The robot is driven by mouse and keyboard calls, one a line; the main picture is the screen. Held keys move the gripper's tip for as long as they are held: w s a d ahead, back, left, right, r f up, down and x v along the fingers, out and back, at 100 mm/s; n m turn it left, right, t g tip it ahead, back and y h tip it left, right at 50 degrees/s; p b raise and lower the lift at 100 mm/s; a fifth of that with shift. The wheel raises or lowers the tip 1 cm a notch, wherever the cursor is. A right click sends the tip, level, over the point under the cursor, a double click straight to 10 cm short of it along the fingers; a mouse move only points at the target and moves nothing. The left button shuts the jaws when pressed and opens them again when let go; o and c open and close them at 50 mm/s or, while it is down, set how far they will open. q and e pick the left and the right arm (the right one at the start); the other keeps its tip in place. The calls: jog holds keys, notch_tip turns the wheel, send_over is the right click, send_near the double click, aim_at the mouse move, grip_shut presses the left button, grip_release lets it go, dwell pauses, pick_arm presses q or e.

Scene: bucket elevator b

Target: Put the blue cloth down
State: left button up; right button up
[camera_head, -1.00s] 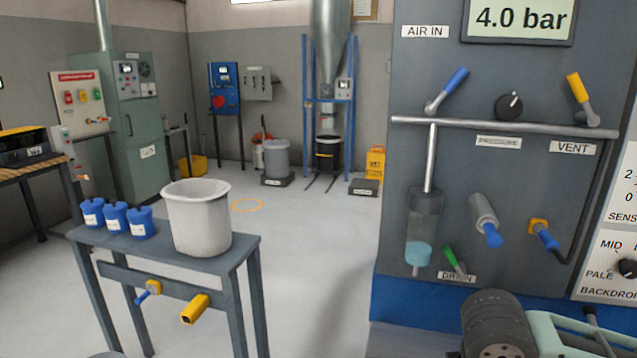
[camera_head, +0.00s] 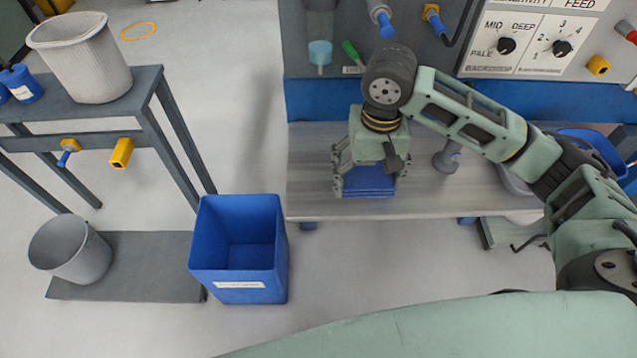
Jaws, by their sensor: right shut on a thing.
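The blue cloth (camera_head: 368,180) shows as a flat blue patch between the fingers of my right gripper (camera_head: 368,188). The gripper points down over the front part of the grey bench top (camera_head: 310,185), near its left side. Its fingers are shut on the cloth, and the gripper body hides the cloth's upper part. The cloth is at or just above the bench surface; I cannot tell whether it touches. My left gripper is not in view.
An open blue bin (camera_head: 238,285) stands on the floor left of the bench. A grey stand holds a pale bucket (camera_head: 85,65), with a grey bucket (camera_head: 70,250) on its lower shelf. A grey knobbed object (camera_head: 447,157) stands right of the gripper. A blue tray (camera_head: 592,145) lies farther right.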

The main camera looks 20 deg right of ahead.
send_over(318, 192)
notch_tip(318, 192, down, 7)
jog(key=shift+r+p, duration=0.1)
jog(key=shift+p, duration=0.25)
jog(key=shift+f, duration=2.05)
jog(key=shift+f+p, duration=0.15)
jog(key=shift+p, duration=0.2)
jog(key=o, duration=1.1)
notch_tip(318, 192, up, 12)
jog(key=shift+r+b, duration=0.15)
jog(key=shift+b, duration=0.5)
